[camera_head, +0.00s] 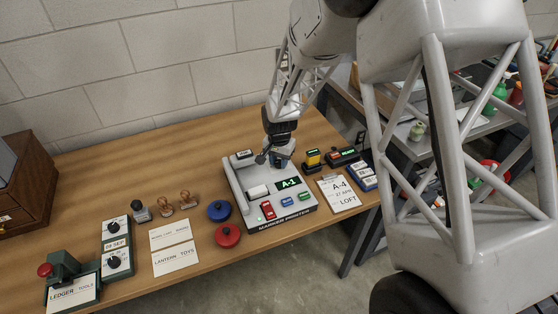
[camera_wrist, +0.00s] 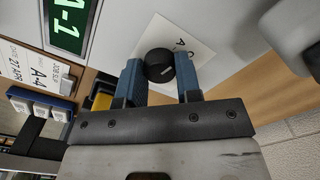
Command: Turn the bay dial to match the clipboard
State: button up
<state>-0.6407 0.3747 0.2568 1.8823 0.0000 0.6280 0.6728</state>
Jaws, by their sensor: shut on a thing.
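The bay dial (camera_wrist: 158,58) is a small black knob with a pale mark, standing on a white plate. My gripper (camera_wrist: 160,76) has its two blue fingers shut on the dial, one on each side. In the head view my gripper (camera_head: 281,162) reaches down over the back of the grey marker printer (camera_head: 237,188) and hides the dial. The printer's green display (camera_head: 289,183) reads A-1. The clipboard (camera_head: 340,194) lies just right of the printer and reads A-4, 27 APR, LOFT.
A blue block (camera_head: 361,175) and a yellow-and-black device (camera_head: 313,158) stand near the clipboard. Blue (camera_head: 219,210) and red (camera_head: 228,235) round pads lie left of the printer. Two label cards, stamps and a date unit (camera_head: 116,246) are further left. Bare wood lies behind them.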

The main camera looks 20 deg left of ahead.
aim_at(279, 162)
jog(key=o, duration=0.9)
jog(key=shift+r, duration=0.15)
jog(key=shift+r, duration=3.75)
jog(key=shift+d+r, duration=0.1)
